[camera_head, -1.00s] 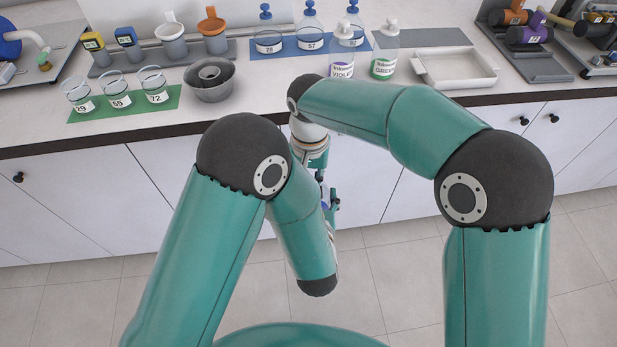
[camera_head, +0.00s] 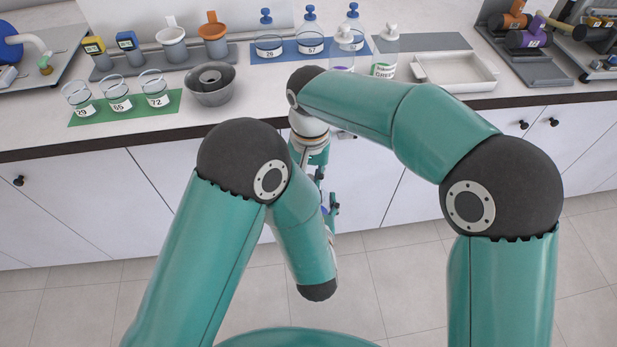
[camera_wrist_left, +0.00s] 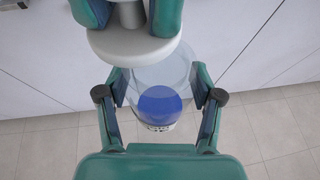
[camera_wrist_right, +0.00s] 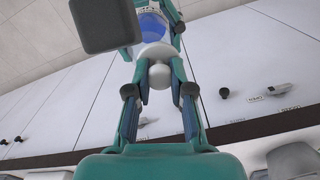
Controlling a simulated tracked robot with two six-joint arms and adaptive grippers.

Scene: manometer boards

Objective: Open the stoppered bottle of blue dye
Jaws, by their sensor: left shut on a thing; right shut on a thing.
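The clear bottle with blue dye (camera_wrist_left: 158,104) stands low in the left wrist view, a label on its near side. My left gripper (camera_wrist_left: 160,94) has its fingers on both sides of the bottle and is shut on it. A pale stopper (camera_wrist_left: 125,47) with a wide flange overlaps the bottle's top. My right gripper (camera_wrist_right: 158,62) is shut on the stopper's round knob, and blue dye shows beyond it. The flange hides the bottle's neck, so I cannot tell whether the stopper is seated. In the head view my arms mostly hide both grippers and the bottle.
On the counter stand a green mat (camera_head: 100,115) with beakers, a grey bowl (camera_head: 208,85), several stoppered bottles on a blue mat (camera_head: 282,54), and a white tray (camera_head: 440,82). The cabinet front is close behind my grippers. The floor below is clear.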

